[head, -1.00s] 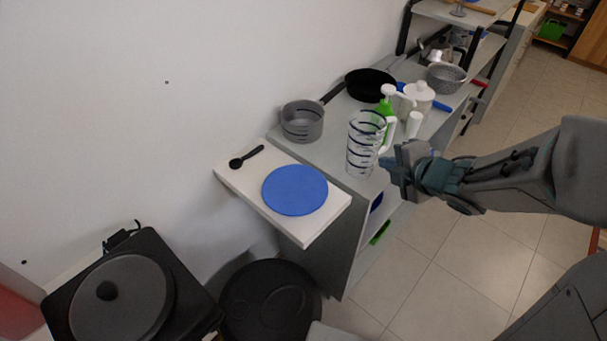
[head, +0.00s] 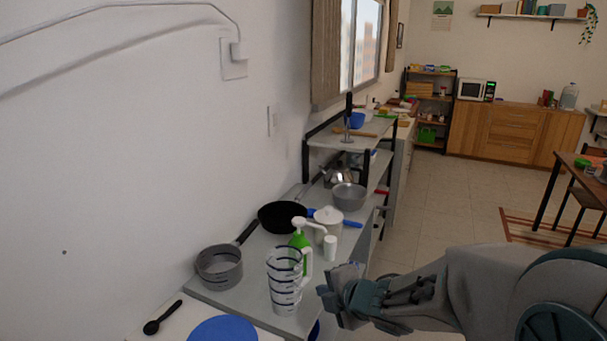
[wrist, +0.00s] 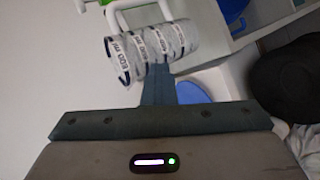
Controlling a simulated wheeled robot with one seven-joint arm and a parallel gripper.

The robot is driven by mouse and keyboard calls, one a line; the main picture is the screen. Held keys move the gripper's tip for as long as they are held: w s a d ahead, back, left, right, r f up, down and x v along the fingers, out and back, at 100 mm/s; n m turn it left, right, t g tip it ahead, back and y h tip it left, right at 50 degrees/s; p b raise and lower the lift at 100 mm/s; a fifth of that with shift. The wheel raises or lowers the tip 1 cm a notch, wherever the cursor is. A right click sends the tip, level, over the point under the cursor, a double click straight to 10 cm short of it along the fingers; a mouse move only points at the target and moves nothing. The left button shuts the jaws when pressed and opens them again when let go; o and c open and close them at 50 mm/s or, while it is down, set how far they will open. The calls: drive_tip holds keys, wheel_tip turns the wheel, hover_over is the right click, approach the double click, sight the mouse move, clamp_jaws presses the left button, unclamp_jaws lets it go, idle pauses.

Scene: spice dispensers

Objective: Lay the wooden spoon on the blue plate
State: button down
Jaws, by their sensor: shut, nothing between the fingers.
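The blue plate (head: 222,331) lies on a white board at the lower left of the head view, cut by the bottom edge. A blue patch in the wrist view (wrist: 192,89), partly behind my gripper, looks like it. A long tan wooden item (head: 362,133) lies on the top of the rack farther back; it may be the wooden spoon, but it is too small to be sure. My gripper (head: 327,293) is shut and empty, just right of the clear measuring jug (head: 284,285). In the wrist view my gripper (wrist: 158,75) points towards the jug (wrist: 155,50).
A black spoon (head: 163,318) lies left of the plate. A grey pot (head: 219,267), black pan (head: 283,217), green pump bottle (head: 299,242), white lidded jar (head: 327,221) and metal colander (head: 348,196) crowd the counter. Open floor (head: 440,225) lies to the right.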

drive_tip(key=s+d+r+m+h, duration=0.1)
drive_tip(key=s+d+m+h, duration=0.1)
drive_tip(key=d+m+h, duration=0.3)
drive_tip(key=s+d+r+m+h, duration=0.1)
drive_tip(key=d+r+m+h, duration=0.1)
drive_tip(key=d+m, duration=0.5)
drive_tip(key=s+d+m+g, duration=0.1)
drive_tip(key=s+m+g, duration=0.4)
drive_tip(key=s+m, duration=0.7)
drive_tip(key=s, duration=0.2)
drive_tip(key=shift+s+f+g, duration=0.35)
drive_tip(key=shift+s+g, duration=0.05)
drive_tip(key=c, duration=1.8)
unclamp_jaws()
drive_tip(key=shift+s+y, duration=0.3)
drive_tip(key=shift+s, duration=0.05)
drive_tip(key=o, duration=0.6)
drive_tip(key=shift+s+a+m, duration=0.15)
drive_tip(key=shift+m, duration=0.15)
drive_tip(key=shift+c, duration=1)
